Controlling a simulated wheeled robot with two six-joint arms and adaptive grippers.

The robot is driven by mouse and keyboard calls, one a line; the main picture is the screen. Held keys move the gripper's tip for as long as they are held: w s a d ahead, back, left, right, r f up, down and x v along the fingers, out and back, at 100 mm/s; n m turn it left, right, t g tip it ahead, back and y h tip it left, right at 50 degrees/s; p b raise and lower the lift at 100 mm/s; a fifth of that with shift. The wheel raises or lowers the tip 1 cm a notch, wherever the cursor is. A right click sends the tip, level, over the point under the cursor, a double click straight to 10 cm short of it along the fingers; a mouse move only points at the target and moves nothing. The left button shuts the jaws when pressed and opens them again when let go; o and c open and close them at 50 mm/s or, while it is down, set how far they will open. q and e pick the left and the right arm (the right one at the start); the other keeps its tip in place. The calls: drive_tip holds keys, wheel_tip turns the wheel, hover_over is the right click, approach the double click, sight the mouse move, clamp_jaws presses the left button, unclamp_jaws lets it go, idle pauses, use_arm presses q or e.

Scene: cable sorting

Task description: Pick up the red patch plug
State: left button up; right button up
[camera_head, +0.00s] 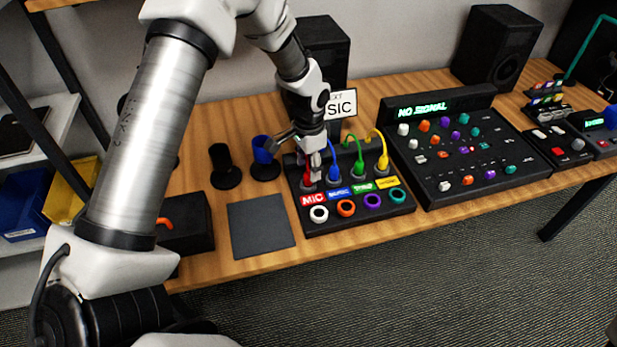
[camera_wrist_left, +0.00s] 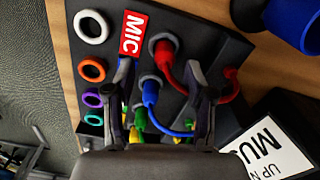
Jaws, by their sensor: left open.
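The red patch plug (camera_wrist_left: 163,47) stands in a grey ring socket beside the red MIC label (camera_wrist_left: 131,33) in the left wrist view. Its red cable curves right and down. In the head view the red plug (camera_head: 307,178) is partly hidden by my gripper. My left gripper (camera_head: 316,160) is over the left end of the black patch box (camera_head: 361,224). In the left wrist view my left gripper (camera_wrist_left: 163,72) is open, with the red plug just beyond and between its fingertips. The blue plug (camera_wrist_left: 150,93) shows between the fingers. My right gripper is not in view.
Green (camera_head: 359,170) and yellow (camera_head: 383,163) plugs stand farther right on the box. A blue cup (camera_head: 264,150) and a black holder (camera_head: 223,165) stand to the left. A dark square mat (camera_head: 261,226) lies bare. A mixer (camera_head: 465,150) stands to the right.

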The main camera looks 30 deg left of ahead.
sight(308, 174)
use_arm(q)
drive_tip(key=f, duration=0.5)
drive_tip(key=shift+w+a, duration=0.35)
drive_tip(key=shift+s+d+r, duration=0.15)
drive_tip(key=shift+r, duration=0.1)
drive_tip(key=c, duration=0.5)
clamp_jaws()
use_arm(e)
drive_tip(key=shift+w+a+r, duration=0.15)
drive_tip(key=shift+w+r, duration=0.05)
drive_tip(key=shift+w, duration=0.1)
